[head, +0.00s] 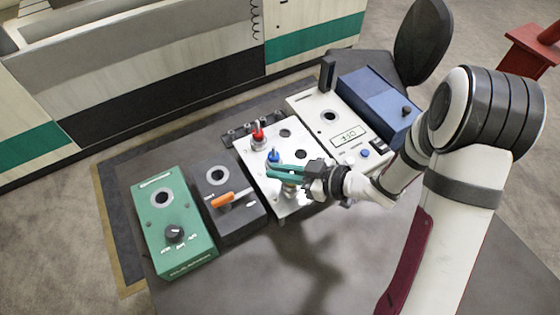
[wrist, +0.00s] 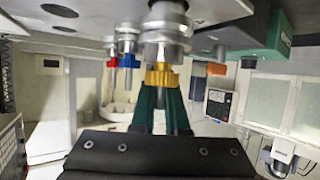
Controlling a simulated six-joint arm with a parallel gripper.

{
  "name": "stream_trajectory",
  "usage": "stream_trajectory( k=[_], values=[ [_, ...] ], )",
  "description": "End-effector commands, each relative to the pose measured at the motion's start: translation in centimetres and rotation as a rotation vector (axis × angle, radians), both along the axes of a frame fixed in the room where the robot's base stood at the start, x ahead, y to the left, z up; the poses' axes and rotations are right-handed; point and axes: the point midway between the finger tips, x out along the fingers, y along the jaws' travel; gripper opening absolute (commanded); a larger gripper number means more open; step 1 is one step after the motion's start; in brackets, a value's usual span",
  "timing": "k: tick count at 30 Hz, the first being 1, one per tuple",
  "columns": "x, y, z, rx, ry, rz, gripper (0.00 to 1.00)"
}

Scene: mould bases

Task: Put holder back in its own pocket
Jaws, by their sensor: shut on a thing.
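My gripper (head: 272,171), with green fingers, is shut on a silver holder with a gold-yellow collar (wrist: 162,75). In the head view part of the silver holder (head: 290,189) shows below the fingers, over the front part of the light metal plate (head: 291,208). The wrist view is upside down, and the holder's silver end points toward the plate. I cannot tell whether it touches the plate or sits in a pocket. A blue-collared holder (head: 274,155) and a red-collared holder (head: 257,135) stand in the plate behind. Two dark round pockets (head: 285,133) (head: 300,154) show empty.
Left of the plate are a dark box with an orange handle (head: 223,199) and a green box with a knob (head: 174,234). Right are a white unit with a display (head: 348,136) and a blue box (head: 375,105). The front of the table (head: 240,288) is clear.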

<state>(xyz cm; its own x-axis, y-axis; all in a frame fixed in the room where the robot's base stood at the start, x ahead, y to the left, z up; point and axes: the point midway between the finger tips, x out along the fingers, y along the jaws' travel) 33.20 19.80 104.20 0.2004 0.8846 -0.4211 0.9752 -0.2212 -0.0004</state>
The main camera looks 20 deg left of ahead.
Motion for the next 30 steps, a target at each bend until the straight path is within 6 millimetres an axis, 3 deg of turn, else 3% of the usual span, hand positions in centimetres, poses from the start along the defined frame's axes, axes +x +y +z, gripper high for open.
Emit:
stream_trajectory(
  k=[13, 14, 19, 30],
  values=[
    [0.02, 0.01, -0.9, 0.001, -0.002, 0.0, 0.0],
    [0.02, 0.01, -0.9, 0.001, -0.002, 0.0, 0.14],
    [0.01, 0.01, -0.91, 0.001, -0.002, 0.0, 0.44],
    [-0.02, 0.0, -0.94, 0.0, 0.001, 0.0, 0.47]
  ],
)
